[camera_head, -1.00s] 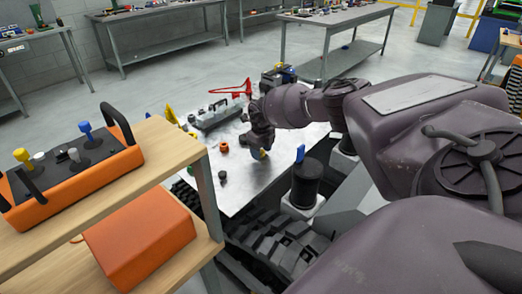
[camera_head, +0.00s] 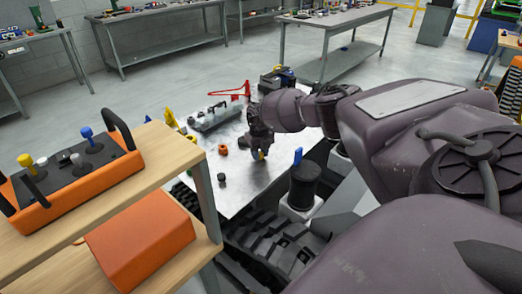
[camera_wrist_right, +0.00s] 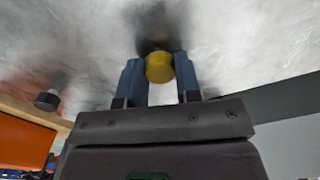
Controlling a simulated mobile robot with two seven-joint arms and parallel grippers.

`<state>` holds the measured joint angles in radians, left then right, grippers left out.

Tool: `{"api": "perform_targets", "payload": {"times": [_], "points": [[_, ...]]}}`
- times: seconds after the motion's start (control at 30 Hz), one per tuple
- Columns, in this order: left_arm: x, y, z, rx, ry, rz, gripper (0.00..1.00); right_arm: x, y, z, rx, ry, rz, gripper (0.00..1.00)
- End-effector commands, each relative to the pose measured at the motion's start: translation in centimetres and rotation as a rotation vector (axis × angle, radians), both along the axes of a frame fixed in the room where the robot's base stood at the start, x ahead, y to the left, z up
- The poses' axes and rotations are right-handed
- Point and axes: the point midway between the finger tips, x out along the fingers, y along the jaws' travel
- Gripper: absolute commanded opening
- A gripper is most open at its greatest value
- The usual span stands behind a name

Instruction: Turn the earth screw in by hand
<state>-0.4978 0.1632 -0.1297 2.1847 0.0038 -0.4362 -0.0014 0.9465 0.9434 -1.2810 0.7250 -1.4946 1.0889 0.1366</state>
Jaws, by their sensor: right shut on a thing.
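The earth screw, seen as a yellow round head (camera_wrist_right: 158,67), sits at the metal deck between the two blue-grey fingers of my right gripper (camera_wrist_right: 158,80) in the right wrist view. The fingers are shut on it from both sides. In the head view my right gripper (camera_head: 260,150) points down at the bare metal deck (camera_head: 240,190), with a bit of the yellow head (camera_head: 258,155) showing at its tip. The screw's shank and the hole under it are hidden. My left gripper is not in view.
On the deck, an orange ring-like part (camera_head: 223,149) and a small dark knob (camera_head: 221,179) stand left of the gripper. A grey assembly (camera_head: 215,115) and a red frame (camera_head: 230,92) lie behind. A wooden shelf (camera_head: 165,150) with an orange control box (camera_head: 75,175) stands at left.

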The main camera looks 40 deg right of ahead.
Motion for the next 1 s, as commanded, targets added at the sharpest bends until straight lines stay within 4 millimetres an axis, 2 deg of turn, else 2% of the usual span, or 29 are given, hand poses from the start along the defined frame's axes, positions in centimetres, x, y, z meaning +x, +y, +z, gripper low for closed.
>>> {"api": "perform_targets", "payload": {"times": [0.1,0.43,0.87,1.0], "points": [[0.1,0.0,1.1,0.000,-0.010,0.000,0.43,0.1,0.1,0.3,0.002,-0.002,-0.137,0.14],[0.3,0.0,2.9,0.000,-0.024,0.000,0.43,0.0,0.0,0.2,0.001,0.000,-0.502,0.14],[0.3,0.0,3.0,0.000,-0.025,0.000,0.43,0.0,0.1,0.0,0.001,0.001,-0.566,0.14],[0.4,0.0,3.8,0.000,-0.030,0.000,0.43,0.0,0.1,0.2,0.002,0.000,-0.688,0.14]]}}
